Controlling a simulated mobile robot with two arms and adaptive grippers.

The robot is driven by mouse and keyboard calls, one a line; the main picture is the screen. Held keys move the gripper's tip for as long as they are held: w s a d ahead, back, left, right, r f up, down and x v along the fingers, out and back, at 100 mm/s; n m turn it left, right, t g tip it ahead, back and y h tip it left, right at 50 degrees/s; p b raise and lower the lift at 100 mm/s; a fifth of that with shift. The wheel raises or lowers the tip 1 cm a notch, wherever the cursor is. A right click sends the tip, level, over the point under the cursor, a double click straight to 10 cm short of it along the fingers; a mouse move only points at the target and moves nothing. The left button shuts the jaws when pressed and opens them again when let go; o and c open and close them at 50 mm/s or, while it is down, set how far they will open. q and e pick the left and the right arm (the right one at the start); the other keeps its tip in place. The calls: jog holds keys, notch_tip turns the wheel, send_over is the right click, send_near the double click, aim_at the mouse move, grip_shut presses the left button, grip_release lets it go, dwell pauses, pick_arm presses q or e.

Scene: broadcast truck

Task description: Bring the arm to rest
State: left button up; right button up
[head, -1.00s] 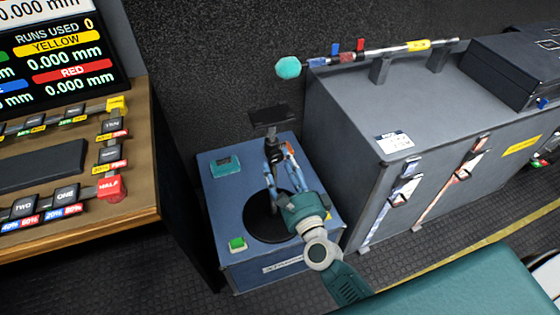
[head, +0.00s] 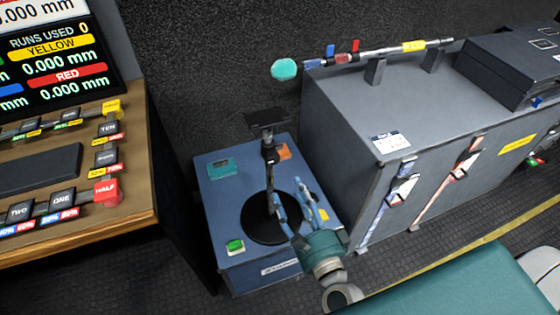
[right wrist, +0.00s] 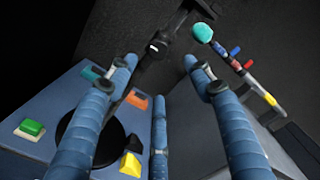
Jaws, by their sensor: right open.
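My right gripper (head: 289,191) is open and empty in the head view. Its fingers point up the picture over the front right of a blue box (head: 212,205), near a black stand (head: 269,153) with a round black base (head: 262,231). In the right wrist view the two blue-wrapped fingers (right wrist: 160,66) are well apart, with nothing held between them. The stand's upper part (right wrist: 158,46) shows beyond their tips. My left gripper is not in view.
The box carries a green button (head: 235,246), a teal block (head: 221,168), an orange block (head: 284,151) and a yellow piece (right wrist: 131,164). A grey case (head: 345,110) with a teal-tipped rod (head: 370,52) stands right. A wooden desk (head: 140,190) stands left.

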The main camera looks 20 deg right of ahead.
jog(key=s+f+n+g+p, duration=0.3)
jog(key=s+f+n+p, duration=0.15)
jog(key=f, duration=0.35)
jog(key=s+f+n+g+y+p, duration=0.1)
jog(key=s+f+n+g+p, duration=0.2)
jog(key=f+n, duration=0.35)
jog(key=s+f+n+g+p, duration=0.3)
jog(key=s+f+n, duration=0.1)
jog(key=f, duration=0.5)
jog(key=s+d+f+n+g+p, duration=0.1)
jog(key=s+f+n+g, duration=0.3)
jog(key=s, duration=0.9)
jog(key=s+d+f+n+g+h+p, duration=0.1)
jog(key=s+d+f+n+g, duration=0.3)
jog(key=s+f, duration=0.6)
jog(key=s+n, duration=0.2)
jog(key=s, duration=0.2)
jog(key=shift+d+h+p, duration=0.2)
jog(key=shift+h+p, duration=0.1)
jog(key=shift+p, duration=0.1)
